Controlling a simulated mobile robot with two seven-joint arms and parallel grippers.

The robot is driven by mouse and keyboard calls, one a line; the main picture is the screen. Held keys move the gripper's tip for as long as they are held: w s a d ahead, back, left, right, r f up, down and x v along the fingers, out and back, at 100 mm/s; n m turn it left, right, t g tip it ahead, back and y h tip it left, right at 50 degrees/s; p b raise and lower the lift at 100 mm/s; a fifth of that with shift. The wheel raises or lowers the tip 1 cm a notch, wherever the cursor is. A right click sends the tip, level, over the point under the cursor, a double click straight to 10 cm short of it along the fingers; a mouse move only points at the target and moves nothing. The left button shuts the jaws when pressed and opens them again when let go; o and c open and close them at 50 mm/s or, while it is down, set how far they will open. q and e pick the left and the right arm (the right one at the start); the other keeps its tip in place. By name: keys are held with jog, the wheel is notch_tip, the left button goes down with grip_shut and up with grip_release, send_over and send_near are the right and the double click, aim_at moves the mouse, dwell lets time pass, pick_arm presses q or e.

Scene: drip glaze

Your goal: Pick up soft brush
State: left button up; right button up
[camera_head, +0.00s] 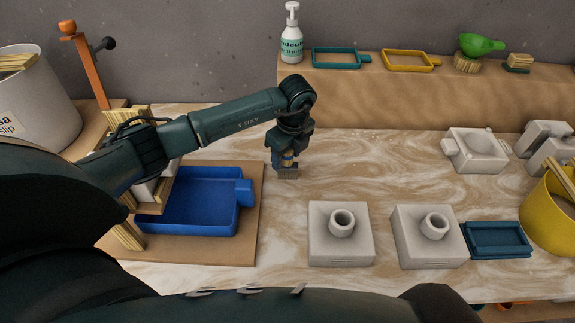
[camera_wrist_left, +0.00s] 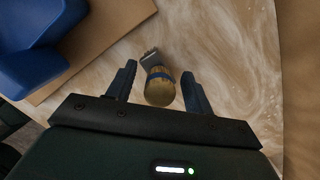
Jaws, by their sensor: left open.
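The soft brush (camera_head: 288,173) has grey bristles and a tan handle with a blue band. In the head view it shows just below my left gripper (camera_head: 291,154), at the middle of the marbled table. In the left wrist view the brush (camera_wrist_left: 159,84) sits between the two fingers of my left gripper (camera_wrist_left: 160,82), with the rounded handle end toward me and the bristles pointing away. The fingers are open on both sides of the handle, with gaps visible. My right gripper is not in view.
A blue tray (camera_head: 190,222) on a brown board lies left of the brush. Two white blocks with round collars (camera_head: 340,252) (camera_head: 430,252) stand to the right front. A dark blue tray (camera_head: 497,252) and yellow bucket (camera_head: 548,222) are at right.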

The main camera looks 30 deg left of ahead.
pick_arm(q)
jog(key=shift+c, duration=0.3)
jog(key=c, duration=1)
